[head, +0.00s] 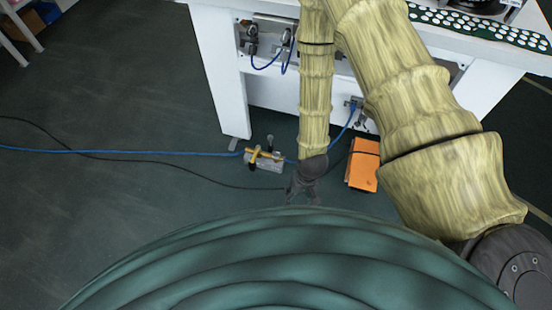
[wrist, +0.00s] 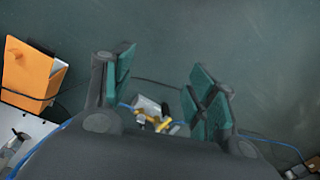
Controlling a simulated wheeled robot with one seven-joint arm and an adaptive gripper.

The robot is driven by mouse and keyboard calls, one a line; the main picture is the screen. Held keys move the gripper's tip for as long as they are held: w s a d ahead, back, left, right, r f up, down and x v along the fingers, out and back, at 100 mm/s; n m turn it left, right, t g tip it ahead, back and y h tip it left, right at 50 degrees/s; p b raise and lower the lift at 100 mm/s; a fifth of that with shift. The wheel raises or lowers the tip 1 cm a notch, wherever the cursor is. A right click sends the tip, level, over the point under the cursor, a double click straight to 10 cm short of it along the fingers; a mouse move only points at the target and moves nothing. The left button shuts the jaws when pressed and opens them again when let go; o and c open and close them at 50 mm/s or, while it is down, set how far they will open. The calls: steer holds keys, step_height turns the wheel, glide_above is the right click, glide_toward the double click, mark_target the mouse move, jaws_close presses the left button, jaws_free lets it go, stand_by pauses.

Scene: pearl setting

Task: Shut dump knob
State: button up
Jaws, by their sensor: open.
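A small metal valve block (head: 264,164) with a yellow handle (head: 256,154) lies on the dark floor in front of the white table. A small grey stem or knob (head: 270,139) stands up from it. No label shows, so I cannot tell which part is the dump knob. My gripper (head: 302,194) is to the right of the block and nearer the camera, apart from it. In the wrist view my gripper (wrist: 162,70) is open and empty; the yellow handle (wrist: 152,122) and metal block (wrist: 146,104) show low between its two green-padded fingers, partly hidden by the gripper body.
An orange box (head: 362,168) stands on the floor right of my gripper. A blue hose (head: 130,153) and a black cable (head: 60,138) cross the floor. The white table (head: 222,75) with fittings stands behind. Open floor lies at left.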

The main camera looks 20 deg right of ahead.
steer(key=w+f+m+b, duration=0.1)
steer(key=w+f+b, duration=0.55)
steer(key=w, duration=0.25)
steer(key=w+f+m+b, duration=0.1)
steer(key=w+f+b, duration=0.5)
steer(key=w+b, duration=0.25)
steer(key=m+h+b, duration=0.1)
steer(key=m+b, duration=0.1)
steer(key=b, duration=1.3)
glide_above(276, 154)
step_height(276, 154, down, 3)
steer(key=f+b, duration=0.1)
steer(key=f, duration=0.2)
steer(key=f+b, duration=0.2)
steer(key=f, duration=0.2)
steer(key=f+b, duration=0.2)
steer(key=f, duration=0.2)
steer(key=shift+w+d, duration=0.15)
steer(key=shift+w, duration=0.15)
steer(key=c, duration=1)
